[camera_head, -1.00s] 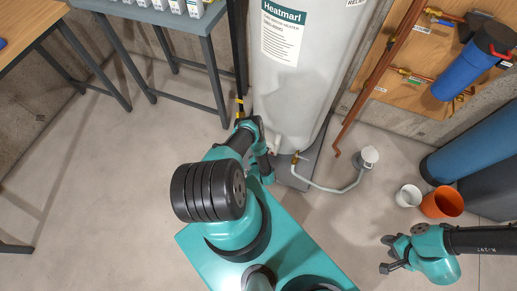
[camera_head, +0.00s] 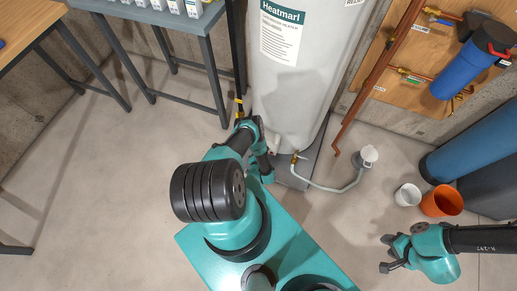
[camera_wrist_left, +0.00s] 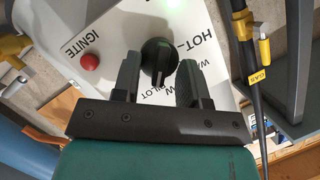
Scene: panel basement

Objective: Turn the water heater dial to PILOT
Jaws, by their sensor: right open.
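The water heater is the tall white tank (camera_head: 300,90) at the top middle of the head view. Its black round dial (camera_wrist_left: 158,55) shows in the left wrist view on a white control panel. HOT, partly hidden lettering and PILOT stand around the dial's right and lower sides; I cannot tell which mark it points to. My left gripper (camera_wrist_left: 158,78) has its fingers apart, one on each side of the dial; I cannot tell if they touch it. In the head view this gripper is mostly hidden behind my arm. My right gripper (camera_head: 386,254) is open and empty above the floor.
A red IGNITE button (camera_wrist_left: 89,62) sits left of the dial. A yellow-tagged GAS line (camera_wrist_left: 255,75) runs close on the right. A grey table (camera_head: 185,25) stands left of the tank. White and orange buckets (camera_head: 442,201) stand near my right arm. The left floor is clear.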

